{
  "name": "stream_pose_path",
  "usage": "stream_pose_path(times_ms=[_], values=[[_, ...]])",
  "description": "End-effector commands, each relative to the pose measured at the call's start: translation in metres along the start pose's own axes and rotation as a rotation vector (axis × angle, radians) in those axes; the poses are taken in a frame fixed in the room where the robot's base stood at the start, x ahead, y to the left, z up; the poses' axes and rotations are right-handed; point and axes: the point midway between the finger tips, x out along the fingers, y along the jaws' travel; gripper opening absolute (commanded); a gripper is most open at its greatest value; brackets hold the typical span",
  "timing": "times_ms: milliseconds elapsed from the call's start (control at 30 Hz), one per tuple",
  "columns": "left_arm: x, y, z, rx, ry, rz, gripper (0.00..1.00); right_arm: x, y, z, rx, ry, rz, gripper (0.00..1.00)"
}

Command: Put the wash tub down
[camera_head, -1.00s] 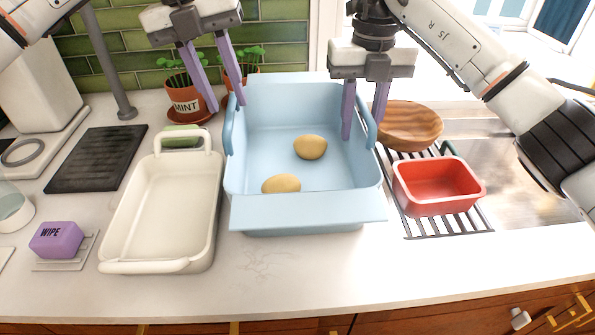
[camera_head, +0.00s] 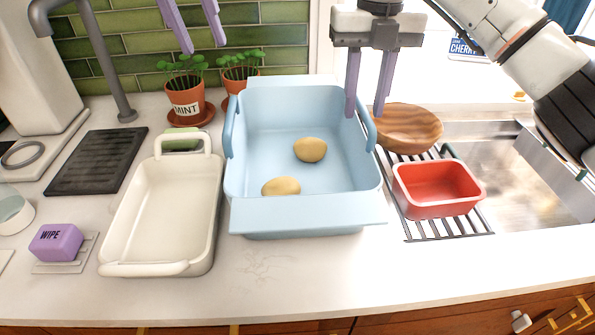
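The light blue wash tub (camera_head: 308,213) rests on the white counter, with two yellowish potato-like items in it, one near the middle (camera_head: 310,150) and one near the front left (camera_head: 281,187). My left gripper (camera_head: 205,48) is above and behind the tub's left side, in front of the tiles, open and empty. My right gripper (camera_head: 364,114) is above the tub's right handle (camera_head: 366,128), with its fingers apart and nothing seen between them. Its fingertips overlap the tub's right back rim in the picture; I cannot tell whether they touch it.
A cream dish (camera_head: 165,205) stands left of the tub. At the right are a red bowl (camera_head: 436,188) on a dark rack, a wooden bowl (camera_head: 408,127) and the sink (camera_head: 530,175). Potted plants (camera_head: 186,98) stand behind. The counter's front strip (camera_head: 270,285) is clear.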

Motion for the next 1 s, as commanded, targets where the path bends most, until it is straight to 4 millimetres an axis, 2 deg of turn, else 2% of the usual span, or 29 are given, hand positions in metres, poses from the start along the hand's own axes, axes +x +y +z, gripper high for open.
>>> stream_pose_path(times_ms=[33,100,333,500,1000], values=[[0.0,0.0,0.0,0.0,0.0,0.0,0.3,-0.014,0.0,0.001,0.002,-0.005,-0.003,0.3],[0.0,0.0,0.0,0.0,0.0,0.0,0.3,-0.028,0.0,0.0,0.002,-0.003,-0.002,0.3],[0.001,0.0,0.0,0.0,0.0,0.0,0.3,-0.06,0.0,0.0,0.001,0.0,-0.001,0.3],[0.001,0.0,0.0,0.0,0.0,0.0,0.3,-0.068,0.0,0.0,-0.001,0.002,0.0,0.3],[0.0,0.0,0.0,0.0,0.0,0.0,0.3,-0.067,0.0,0.0,-0.001,0.002,0.0,0.3]])
